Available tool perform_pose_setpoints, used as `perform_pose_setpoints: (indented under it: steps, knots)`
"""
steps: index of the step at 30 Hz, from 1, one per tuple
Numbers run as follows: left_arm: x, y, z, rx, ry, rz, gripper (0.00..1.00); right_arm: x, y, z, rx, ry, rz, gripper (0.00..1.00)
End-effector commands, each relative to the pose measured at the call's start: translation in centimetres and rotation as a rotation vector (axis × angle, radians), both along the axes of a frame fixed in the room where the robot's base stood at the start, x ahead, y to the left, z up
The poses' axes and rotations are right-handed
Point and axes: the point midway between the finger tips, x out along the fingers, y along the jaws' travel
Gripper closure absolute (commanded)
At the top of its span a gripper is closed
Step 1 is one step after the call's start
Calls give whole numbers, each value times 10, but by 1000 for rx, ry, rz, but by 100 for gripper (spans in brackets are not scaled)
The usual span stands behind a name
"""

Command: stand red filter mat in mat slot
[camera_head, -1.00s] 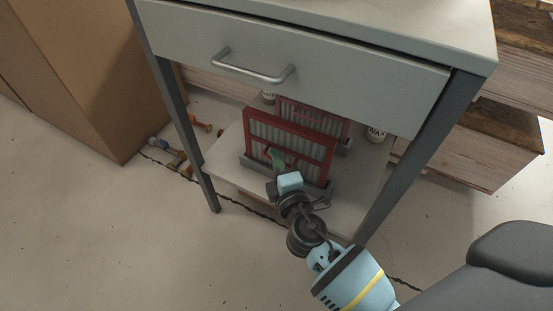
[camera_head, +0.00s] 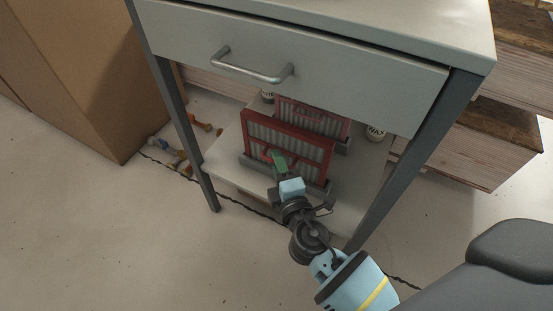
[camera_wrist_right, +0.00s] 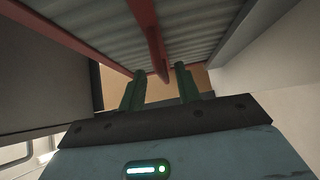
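The red filter mat (camera_head: 297,138), a red frame with grey ribbed filling, stands upright on the lower shelf. Its lower edge is at a grey slotted holder (camera_head: 256,165); my gripper hides part of it, so I cannot tell how deep it sits. My right gripper (camera_head: 279,161) is at the front face of the mat. In the right wrist view its two green fingers (camera_wrist_right: 160,88) are apart, with the mat's red bar (camera_wrist_right: 154,40) reaching between them and gaps on both sides. My left gripper is not in view.
A second, paler red mat (camera_head: 326,117) stands behind in another holder. Small jars (camera_head: 375,134) stand near the back. The drawer (camera_head: 300,62) overhangs the shelf (camera_head: 226,160), and table legs (camera_head: 186,130) flank it. A cardboard box (camera_head: 95,80) is at left.

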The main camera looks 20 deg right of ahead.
Motion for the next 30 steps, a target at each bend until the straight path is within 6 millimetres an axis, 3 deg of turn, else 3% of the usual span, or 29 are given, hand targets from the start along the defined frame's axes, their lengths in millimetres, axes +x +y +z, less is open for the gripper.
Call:
perform_pose_setpoints:
  steps: [6, 12, 26, 30]
  knots:
    - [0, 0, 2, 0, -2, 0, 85, -36, 5, 1, 0, 0, 2, 67]
    - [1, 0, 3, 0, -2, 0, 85, -57, 7, 2, -1, -1, 0, 67]
    - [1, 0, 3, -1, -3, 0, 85, -61, 8, 2, -1, -2, 1, 67]
    - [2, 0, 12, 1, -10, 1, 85, -71, 6, 2, 30, 24, 0, 67]
